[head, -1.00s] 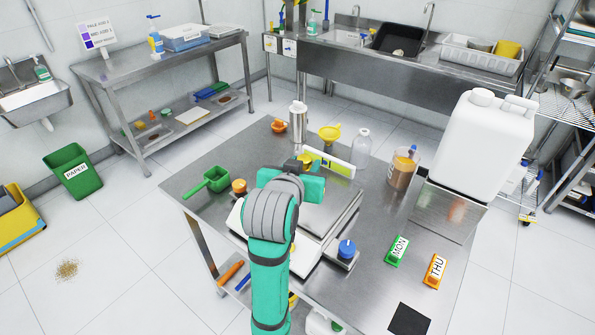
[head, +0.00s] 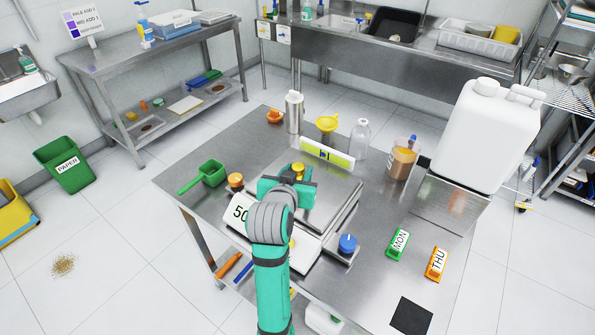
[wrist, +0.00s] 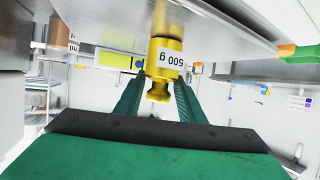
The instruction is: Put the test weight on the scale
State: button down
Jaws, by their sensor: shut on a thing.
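The test weight (wrist: 165,62) is a brass cylinder with a knob and a "500 g" label. It shows upside down between my fingers in the wrist view, and its gold top (head: 298,170) shows in the head view. My gripper (head: 287,186) is shut on it over the scale's steel plate (head: 322,207). The weight's base meets its reflection in the plate, so it is touching the plate or very close; I cannot tell which. A white face (head: 240,211) reading "50" at the scale's front left is partly hidden by my arm.
A yellow-green level strip (head: 327,153) stands behind the plate. A bottle (head: 360,139), beaker (head: 403,160) and white canister (head: 485,135) stand farther right.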

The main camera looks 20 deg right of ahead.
jog(key=c, duration=1.2)
grip_release()
jog(key=shift+f, duration=0.1)
jog(key=shift+o, duration=0.2)
jog(key=shift+w, duration=0.1)
jog(key=shift+d+r, duration=0.1)
jog(key=shift+r, duration=0.1)
jog(key=v, duration=1.2)
